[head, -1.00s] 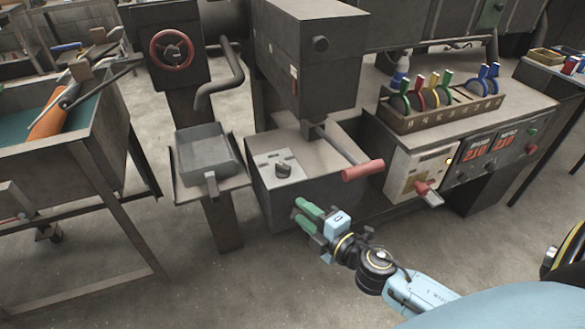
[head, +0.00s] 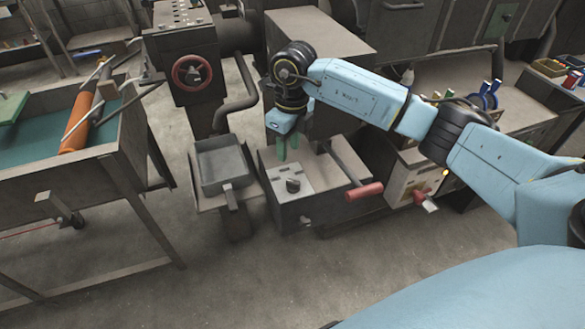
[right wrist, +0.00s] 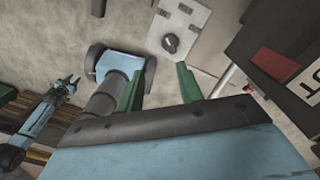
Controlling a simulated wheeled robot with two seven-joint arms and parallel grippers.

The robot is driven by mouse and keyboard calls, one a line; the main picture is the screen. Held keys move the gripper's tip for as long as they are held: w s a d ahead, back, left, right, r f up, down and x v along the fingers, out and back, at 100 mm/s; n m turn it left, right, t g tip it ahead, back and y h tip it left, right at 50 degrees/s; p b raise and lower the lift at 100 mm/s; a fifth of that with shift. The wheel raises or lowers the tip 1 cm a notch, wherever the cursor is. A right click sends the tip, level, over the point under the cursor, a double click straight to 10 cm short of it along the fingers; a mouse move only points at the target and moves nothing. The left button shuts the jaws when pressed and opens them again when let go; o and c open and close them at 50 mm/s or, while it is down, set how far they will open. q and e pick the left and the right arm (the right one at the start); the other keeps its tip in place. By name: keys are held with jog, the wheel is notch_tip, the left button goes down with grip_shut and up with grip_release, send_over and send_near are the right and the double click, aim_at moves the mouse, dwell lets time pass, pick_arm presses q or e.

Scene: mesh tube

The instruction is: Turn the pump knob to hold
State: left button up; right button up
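The pump knob (head: 293,186) is a small dark knob on a pale plate (head: 308,178) on top of a grey box. Its lettering is too small to read in the head view. The knob also shows in the right wrist view (right wrist: 170,43), beyond the fingertips. My right gripper (head: 287,150) points down above the back of the plate, behind and apart from the knob. In the right wrist view its green fingers (right wrist: 158,82) are spread with nothing between them. What seems to be my left gripper (right wrist: 70,84) shows small at the left there; its fingers are unclear.
A red-handled lever (head: 364,191) sticks out right of the knob. A grey tray (head: 222,167) stands to the left, below a red handwheel (head: 192,72). A dark machine housing (head: 318,40) rises behind the gripper. The floor in front is clear.

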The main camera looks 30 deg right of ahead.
aim_at(293, 181)
jog(key=shift+h, duration=0.4)
jog(key=f, duration=0.4)
jog(key=d+f, duration=0.1)
jog(key=f, duration=0.7)
jog(key=shift+w+d+f, duration=0.1)
jog(key=shift+d+f, duration=0.05)
jog(key=shift+f, duration=0.05)
